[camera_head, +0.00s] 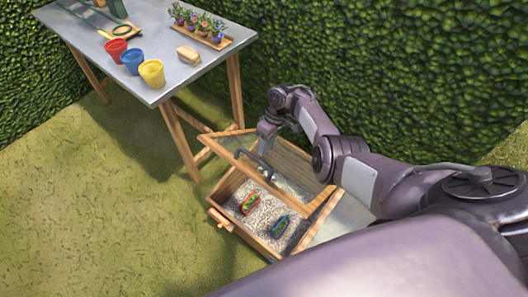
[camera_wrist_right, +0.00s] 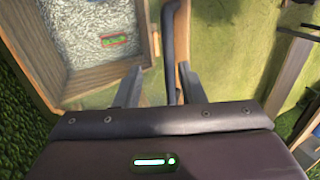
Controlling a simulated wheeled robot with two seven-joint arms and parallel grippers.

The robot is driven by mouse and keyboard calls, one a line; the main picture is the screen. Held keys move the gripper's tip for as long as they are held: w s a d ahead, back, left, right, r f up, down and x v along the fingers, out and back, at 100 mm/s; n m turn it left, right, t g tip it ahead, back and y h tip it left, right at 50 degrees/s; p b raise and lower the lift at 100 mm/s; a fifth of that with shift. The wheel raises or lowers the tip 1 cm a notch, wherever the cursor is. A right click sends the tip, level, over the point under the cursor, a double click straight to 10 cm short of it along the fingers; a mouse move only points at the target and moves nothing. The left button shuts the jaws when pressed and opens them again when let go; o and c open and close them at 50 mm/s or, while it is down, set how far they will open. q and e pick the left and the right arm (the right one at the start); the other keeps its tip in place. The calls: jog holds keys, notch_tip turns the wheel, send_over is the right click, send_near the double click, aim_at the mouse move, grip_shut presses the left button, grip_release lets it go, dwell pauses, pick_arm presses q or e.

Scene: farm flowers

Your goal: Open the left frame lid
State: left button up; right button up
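The wooden frame box (camera_head: 222,222) stands on the grass. Its glazed lid (camera_head: 225,150) is tilted up above it, leaving the front of the box uncovered. A dark bar handle (camera_head: 265,169) sits on the lid's wooden edge and also shows in the right wrist view (camera_wrist_right: 170,45). My right gripper (camera_head: 266,143) is at the raised lid. In the wrist view its fingers (camera_wrist_right: 160,92) are spread apart with the handle between them, and a gap shows on the left side. My left gripper is in neither view.
A red packet (camera_head: 249,203) and a blue-green packet (camera_head: 280,227) lie on gravel in the box. A grey table (camera_head: 160,60) stands behind left with red, blue and yellow pots (camera_head: 151,73) and a flower tray (camera_head: 190,32). Hedges close the back; grass at left is clear.

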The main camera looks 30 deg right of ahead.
jog(key=v, duration=0.2)
jog(key=shift+d+r, duration=0.15)
jog(key=shift+r, duration=0.2)
